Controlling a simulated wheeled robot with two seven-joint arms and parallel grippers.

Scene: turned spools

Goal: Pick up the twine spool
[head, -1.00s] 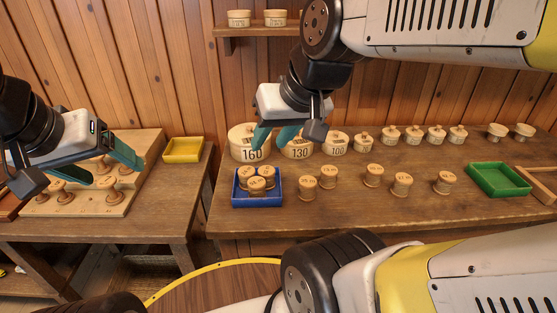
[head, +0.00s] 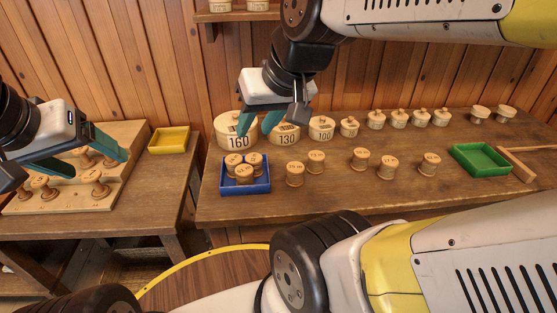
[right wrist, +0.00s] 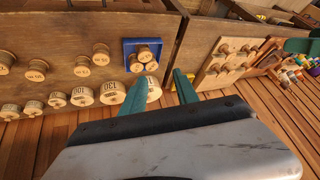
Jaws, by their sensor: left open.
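Several light wooden spools with small marked tops are in view; I cannot tell which one is the twine spool. Three spools (head: 245,174) stand close together in the blue tray (head: 232,189), and the tray also shows in the right wrist view (right wrist: 127,44). Loose spools (head: 295,174) stand to its right on the bench. More spools (head: 95,184) sit on the stepped wooden rack (head: 125,178) at the left. My right gripper (head: 258,124) is open and empty, above and behind the blue tray. My left gripper (head: 92,156) is open over the rack, with no spool visibly held.
Round boxes marked 160 (head: 237,142), 130 (head: 288,140) and 100 (head: 321,135) line the back of the bench. A green tray (head: 480,172) lies at right. A yellow tray (head: 169,151) sits on the left table. A gap separates the two tables.

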